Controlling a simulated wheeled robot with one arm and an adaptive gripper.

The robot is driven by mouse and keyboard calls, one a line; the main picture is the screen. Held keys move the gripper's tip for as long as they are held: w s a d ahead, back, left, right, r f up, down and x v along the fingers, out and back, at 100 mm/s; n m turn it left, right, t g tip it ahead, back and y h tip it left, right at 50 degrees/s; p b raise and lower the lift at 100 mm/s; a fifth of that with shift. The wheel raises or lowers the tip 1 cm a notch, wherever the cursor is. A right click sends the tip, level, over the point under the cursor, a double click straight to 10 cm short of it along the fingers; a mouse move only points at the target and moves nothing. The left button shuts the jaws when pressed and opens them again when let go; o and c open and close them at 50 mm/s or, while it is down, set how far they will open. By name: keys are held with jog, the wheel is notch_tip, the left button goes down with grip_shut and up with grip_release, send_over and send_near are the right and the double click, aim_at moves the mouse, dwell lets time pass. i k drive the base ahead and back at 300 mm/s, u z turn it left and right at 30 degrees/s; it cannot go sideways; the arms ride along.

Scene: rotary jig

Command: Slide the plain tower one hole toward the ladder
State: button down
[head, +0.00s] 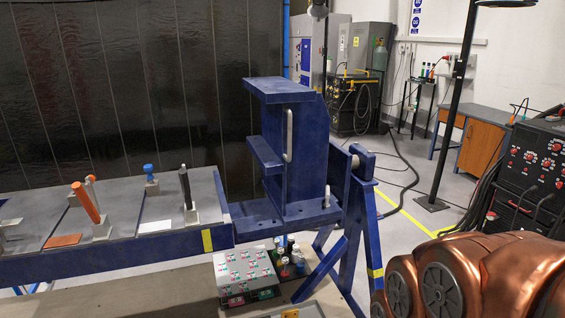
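A blue steel tower (306,150) stands upright at the right end of the long jig beam (130,258). It has a flat top plate, a shelf on its left side and a grey vertical handle (289,135). Its base plate (268,222) lies on the beam end, with small holes along the front edge. A grey pin (326,197) stands at the base's right side. I cannot make out a ladder, nor tell for certain that this is the plain tower. My gripper is out of view; only my copper-coloured arm shows at bottom right.
On the grey beam top stand an orange-handled lever (86,202), a black-handled lever (186,188) and a blue knob (149,171). A blue trestle (362,235) supports the right end. A button box (246,272) sits below. A black welding machine (524,165) stands at right.

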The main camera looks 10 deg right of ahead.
aim_at(293, 147)
jog(key=u, duration=0.5)
jog(key=k, duration=0.6)
jog(key=u, duration=0.75)
jog(key=i, duration=1.05)
jog(key=z, duration=0.2)
